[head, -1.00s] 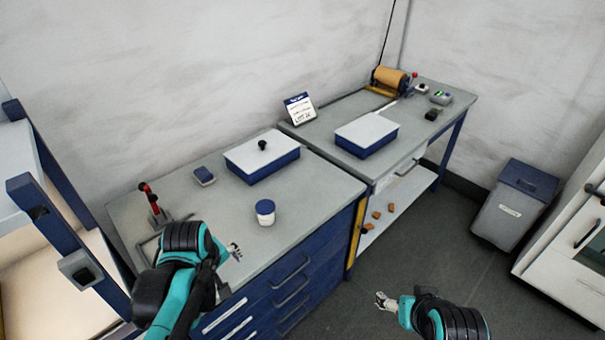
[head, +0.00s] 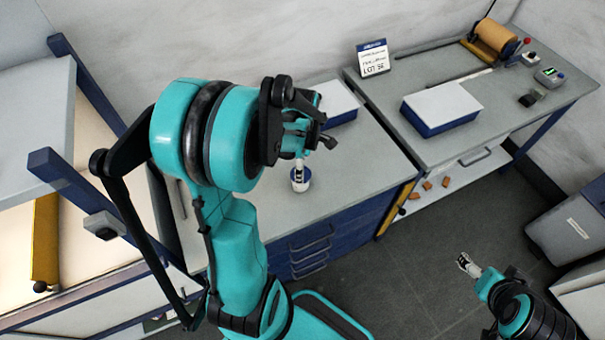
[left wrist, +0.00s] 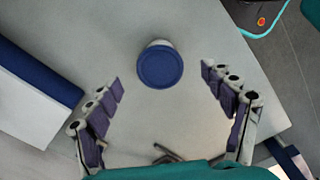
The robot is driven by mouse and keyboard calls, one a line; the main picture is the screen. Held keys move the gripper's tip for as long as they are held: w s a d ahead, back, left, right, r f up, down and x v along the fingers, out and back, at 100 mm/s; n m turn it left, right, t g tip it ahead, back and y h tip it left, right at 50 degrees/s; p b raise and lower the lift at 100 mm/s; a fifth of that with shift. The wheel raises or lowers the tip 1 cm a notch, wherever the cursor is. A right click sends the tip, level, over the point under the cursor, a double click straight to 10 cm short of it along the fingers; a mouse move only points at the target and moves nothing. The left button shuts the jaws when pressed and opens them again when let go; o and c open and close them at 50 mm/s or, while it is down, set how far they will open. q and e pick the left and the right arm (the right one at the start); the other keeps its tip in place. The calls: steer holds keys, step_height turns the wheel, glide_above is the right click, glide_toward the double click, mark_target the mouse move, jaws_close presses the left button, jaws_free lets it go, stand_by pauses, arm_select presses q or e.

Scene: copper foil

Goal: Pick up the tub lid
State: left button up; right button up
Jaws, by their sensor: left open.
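The tub is a small white jar with a round blue lid (left wrist: 160,68), standing upright on the grey bench. In the left wrist view the lid is seen from above, lying between and beyond the spread fingers of my left gripper (left wrist: 162,80). Those fingers are open and empty, and no contact with the lid shows. In the head view the left gripper (head: 299,165) hangs over the tub (head: 302,185) and partly hides it. My right gripper (head: 466,264) is over the floor at the lower right, away from the bench; its opening is too small to judge.
A blue box with a white top (head: 340,100) stands behind the left gripper, partly hidden; it lies left in the wrist view (left wrist: 45,95). Another white-topped blue box (head: 442,108), a sign (head: 373,60) and a foil roll (head: 494,38) are on the right bench.

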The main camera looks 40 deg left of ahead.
arm_select(q)
step_height(320, 180, down, 3)
steer(key=shift+w+r+b, duration=0.1)
steer(key=shift+b, duration=0.2)
steer(key=c, duration=0.8)
steer(key=shift+r, duration=0.1)
